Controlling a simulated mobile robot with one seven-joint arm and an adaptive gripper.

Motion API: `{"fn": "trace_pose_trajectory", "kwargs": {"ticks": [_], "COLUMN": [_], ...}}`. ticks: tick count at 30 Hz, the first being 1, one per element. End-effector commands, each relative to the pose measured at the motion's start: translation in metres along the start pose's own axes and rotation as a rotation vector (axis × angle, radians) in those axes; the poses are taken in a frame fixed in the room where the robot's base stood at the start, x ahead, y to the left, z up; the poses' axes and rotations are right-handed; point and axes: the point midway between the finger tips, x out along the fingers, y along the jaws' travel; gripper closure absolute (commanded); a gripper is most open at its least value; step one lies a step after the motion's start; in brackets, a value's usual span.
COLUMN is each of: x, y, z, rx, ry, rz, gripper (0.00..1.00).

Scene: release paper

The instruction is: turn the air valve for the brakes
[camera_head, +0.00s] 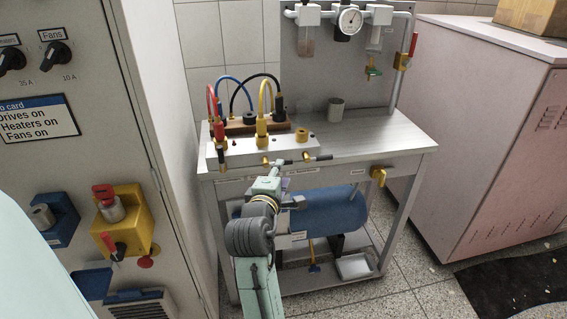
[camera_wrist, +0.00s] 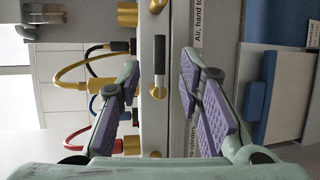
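A grey valve block (camera_head: 235,152) sits along the bench's front edge. Small black-handled valves with brass ends (camera_head: 318,157) stick out of its front. In the wrist view, a black valve lever (camera_wrist: 160,55) lies between the tips of my gripper (camera_wrist: 160,75), with a gap on both sides. The purple-padded fingers are open and empty. A brass fitting (camera_wrist: 155,154) shows between them further down. In the head view my gripper (camera_head: 284,168) is at the block's front and partly hides it. Labels on the front read "Air, hand to" and "cylinders"; I cannot read one for the brakes.
Red, blue, black and yellow hoses (camera_head: 262,105) arch above the block. A gauge (camera_head: 349,20) hangs on the back panel. A grey control cabinet (camera_head: 85,150) stands left, a pinkish cabinet (camera_head: 480,130) right.

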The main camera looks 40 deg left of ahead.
Motion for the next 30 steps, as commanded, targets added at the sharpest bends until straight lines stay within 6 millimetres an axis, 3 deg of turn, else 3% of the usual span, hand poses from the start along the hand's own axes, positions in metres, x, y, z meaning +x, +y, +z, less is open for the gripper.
{"fn": "trace_pose_trajectory", "kwargs": {"ticks": [6,12,22,30], "x": [0.039,0.057,0.060,0.060], "y": [0.002,0.001,0.001,0.001], "z": [0.000,-0.001,-0.001,-0.001], "rx": [0.002,0.003,0.003,0.003], "ry": [0.001,0.002,0.002,0.003], "rz": [0.000,0.001,0.002,0.002], "gripper": [0.67,0.67,0.68,0.86]}}
